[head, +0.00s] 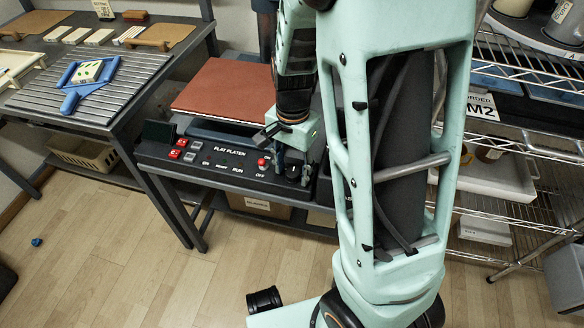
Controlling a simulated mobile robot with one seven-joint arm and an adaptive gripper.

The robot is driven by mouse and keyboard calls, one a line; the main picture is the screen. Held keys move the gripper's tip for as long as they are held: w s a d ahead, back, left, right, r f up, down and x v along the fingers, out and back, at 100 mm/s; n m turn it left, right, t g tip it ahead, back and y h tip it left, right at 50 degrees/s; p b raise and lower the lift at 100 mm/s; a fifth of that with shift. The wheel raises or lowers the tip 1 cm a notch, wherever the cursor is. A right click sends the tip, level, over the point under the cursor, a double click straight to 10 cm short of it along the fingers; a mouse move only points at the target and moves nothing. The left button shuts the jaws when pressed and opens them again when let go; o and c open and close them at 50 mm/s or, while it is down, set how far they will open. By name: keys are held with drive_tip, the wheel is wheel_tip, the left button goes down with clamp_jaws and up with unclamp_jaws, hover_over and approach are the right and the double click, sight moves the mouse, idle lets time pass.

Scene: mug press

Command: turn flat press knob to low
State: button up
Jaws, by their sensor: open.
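The flat press has a reddish-brown platen (228,88) on top and a black front control panel (215,168) marked FLAT PLATEN. Red buttons (175,154) sit at the panel's left, and a red round control (262,162) sits right of its middle. My gripper (293,168) points down at the panel's right end, just right of the red control. Its jaws are open, with dark fingers low over the panel. A dark round knob seems to lie between or behind the fingers. Its setting cannot be read, and I cannot tell whether the fingers touch it.
A grey slatted table (95,85) with a blue tool (92,75) stands at the left. A wire shelf (500,208) with bins stands at the right. A cardboard box (258,205) sits under the press. The wooden floor in front is mostly clear.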

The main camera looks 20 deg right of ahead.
drive_tip(key=shift+c, duration=0.5)
drive_tip(key=c, duration=1.1)
drive_tip(key=shift+o, duration=0.2)
drive_tip(key=n, duration=0.4)
drive_tip(key=shift+n, duration=0.4)
drive_tip(key=shift+n+p, duration=0.3)
drive_tip(key=shift+n, duration=2.2)
drive_tip(key=o, duration=1.2)
drive_tip(key=shift+c, duration=0.2)
